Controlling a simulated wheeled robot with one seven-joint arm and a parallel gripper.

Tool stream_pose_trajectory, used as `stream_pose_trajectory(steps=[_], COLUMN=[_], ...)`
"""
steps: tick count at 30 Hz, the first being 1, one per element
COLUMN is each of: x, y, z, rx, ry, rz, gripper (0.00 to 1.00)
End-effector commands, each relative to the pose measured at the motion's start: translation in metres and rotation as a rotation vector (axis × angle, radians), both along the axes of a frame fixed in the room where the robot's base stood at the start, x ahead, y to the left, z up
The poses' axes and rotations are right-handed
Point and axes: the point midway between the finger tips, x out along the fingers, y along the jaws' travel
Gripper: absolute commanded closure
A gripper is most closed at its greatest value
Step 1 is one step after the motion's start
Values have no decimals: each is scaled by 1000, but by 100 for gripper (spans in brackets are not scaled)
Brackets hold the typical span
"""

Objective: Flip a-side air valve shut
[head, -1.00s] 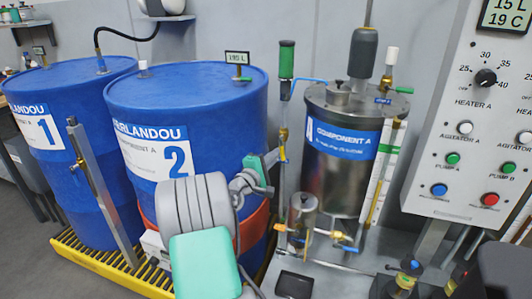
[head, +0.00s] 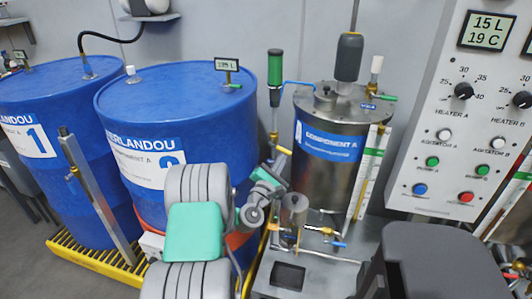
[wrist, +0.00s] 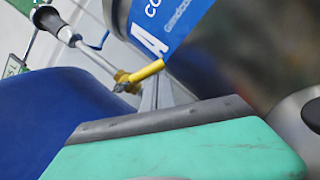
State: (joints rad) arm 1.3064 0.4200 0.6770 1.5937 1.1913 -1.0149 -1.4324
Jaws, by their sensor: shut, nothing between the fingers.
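A brass valve with a yellow lever (head: 284,151) sits on the thin vertical pipe left of the steel COMPONENT A tank (head: 325,165). In the head view the lever slants down to the right. In the wrist view the yellow lever (wrist: 147,71) sticks out sideways from its brass body (wrist: 124,82). My gripper (head: 279,170) is shut and empty, just below the lever. In the wrist view its grey fingertips (wrist: 157,95) are right by the lever; I cannot tell whether they touch it.
Blue drum 2 (head: 190,95) stands close on the left. A small canister (head: 294,210) and low piping are below. The control panel (head: 455,130) is on the right.

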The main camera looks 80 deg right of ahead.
Motion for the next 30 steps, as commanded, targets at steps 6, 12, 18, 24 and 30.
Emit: stream_pose_trajectory(steps=[6, 12, 18, 24, 30], x=[3, 7, 7, 4, 4], y=[1, 4, 35, 76, 95], z=[4, 2, -12, -21, -21], rx=[4, 4, 4, 4, 5], ry=[52, 50, 49, 51, 51], rz=[15, 21, 14, 3, -3], gripper=[100, 100, 100, 100, 100])
